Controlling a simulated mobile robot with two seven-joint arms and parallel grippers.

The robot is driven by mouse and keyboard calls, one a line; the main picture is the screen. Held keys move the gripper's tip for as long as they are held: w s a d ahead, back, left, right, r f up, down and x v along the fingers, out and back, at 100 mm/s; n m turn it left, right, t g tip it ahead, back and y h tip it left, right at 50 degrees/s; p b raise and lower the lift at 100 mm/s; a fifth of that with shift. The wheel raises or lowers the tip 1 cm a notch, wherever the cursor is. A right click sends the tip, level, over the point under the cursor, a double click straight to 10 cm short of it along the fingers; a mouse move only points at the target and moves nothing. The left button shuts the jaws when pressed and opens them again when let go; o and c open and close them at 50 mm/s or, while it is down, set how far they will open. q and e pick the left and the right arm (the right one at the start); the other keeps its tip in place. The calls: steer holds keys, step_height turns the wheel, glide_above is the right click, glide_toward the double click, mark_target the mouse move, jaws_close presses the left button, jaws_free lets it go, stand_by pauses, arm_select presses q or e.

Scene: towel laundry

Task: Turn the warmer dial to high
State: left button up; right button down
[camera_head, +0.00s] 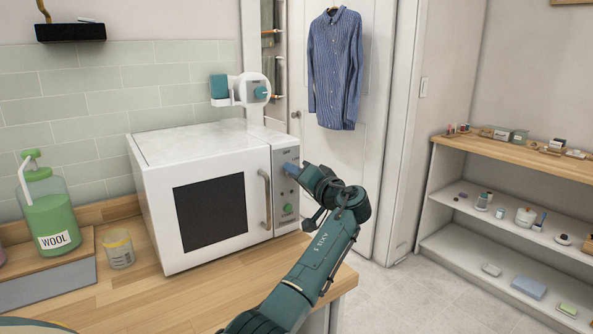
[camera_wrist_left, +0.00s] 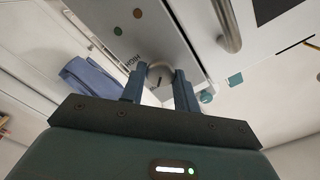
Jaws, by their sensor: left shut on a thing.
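The warmer (camera_head: 190,141) is a white box with a dark window, standing on the wooden counter. Its handle (camera_head: 267,199) is upright, and a control panel with a green round button (camera_head: 288,209) is to the right. My left gripper (camera_head: 291,170) is at the upper part of this panel and hides the dial there. In the left wrist view, the silver round dial (camera_wrist_left: 160,73) sits between the two blue fingers of my left gripper (camera_wrist_left: 159,85), which are shut on it. A dark mark shows on the dial. My right gripper is not in view.
A striped blue shirt (camera_head: 335,70) hangs on the door behind. A shelf unit (camera_head: 510,163) with small items is at right, beyond open floor.

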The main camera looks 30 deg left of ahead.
arm_select(q)
steer(key=m+p, duration=0.9)
steer(key=m, duration=0.5)
steer(key=shift+f, duration=0.15)
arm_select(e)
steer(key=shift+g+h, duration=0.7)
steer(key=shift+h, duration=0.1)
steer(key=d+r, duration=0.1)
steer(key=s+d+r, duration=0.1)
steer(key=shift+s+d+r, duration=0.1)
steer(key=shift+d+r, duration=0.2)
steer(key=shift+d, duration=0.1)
arm_select(q)
steer(key=shift+m, duration=0.3)
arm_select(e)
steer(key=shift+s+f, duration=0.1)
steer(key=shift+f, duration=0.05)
arm_select(q)
steer(key=o, duration=0.9)
steer(key=shift+o, duration=0.2)
